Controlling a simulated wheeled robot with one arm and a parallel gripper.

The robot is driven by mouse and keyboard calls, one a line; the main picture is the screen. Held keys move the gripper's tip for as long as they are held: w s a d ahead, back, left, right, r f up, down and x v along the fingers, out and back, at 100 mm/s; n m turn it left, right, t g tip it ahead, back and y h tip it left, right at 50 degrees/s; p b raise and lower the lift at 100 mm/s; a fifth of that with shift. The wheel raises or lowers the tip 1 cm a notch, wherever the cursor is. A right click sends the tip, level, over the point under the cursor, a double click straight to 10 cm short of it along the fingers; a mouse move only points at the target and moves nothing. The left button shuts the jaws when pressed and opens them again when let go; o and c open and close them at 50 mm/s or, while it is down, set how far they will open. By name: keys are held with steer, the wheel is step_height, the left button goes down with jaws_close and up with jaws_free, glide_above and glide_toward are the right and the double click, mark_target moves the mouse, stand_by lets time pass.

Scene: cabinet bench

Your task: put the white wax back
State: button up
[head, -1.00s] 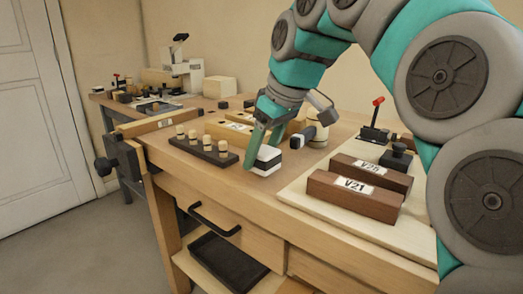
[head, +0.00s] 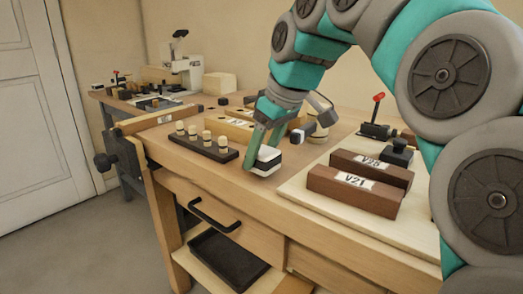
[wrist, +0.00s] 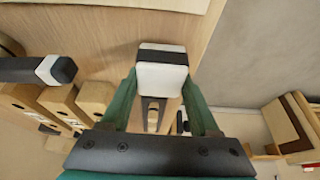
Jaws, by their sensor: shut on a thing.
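A white block with a dark band, which looks like the white wax (head: 264,166), is between the fingers of my gripper (head: 265,147). It is close to the front edge of the bench in the head view. In the wrist view the white wax (wrist: 162,76) sits between the two green fingertips of my gripper (wrist: 160,88), with its dark band across the far part. My gripper is shut on it. Whether its underside touches the bench top cannot be told.
A dark rack (head: 205,148) with several pale pegs stands left of the gripper. A mallet-like tool (head: 308,131) lies behind. Brown blocks marked V21 (head: 353,190) and V28 (head: 370,168) sit on a pale board (head: 300,192) at right. Bare bench lies in front of the rack.

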steer(key=shift+f+b, duration=0.35)
steer(key=shift+f, duration=0.45)
stand_by(0.9)
steer(key=o, duration=1.4)
steer(key=shift+o, duration=0.2)
steer(key=shift+r, duration=0.1)
steer(key=shift+p+v, duration=1.6)
steer(key=shift+v, duration=1.8)
steer(key=shift+s, duration=0.1)
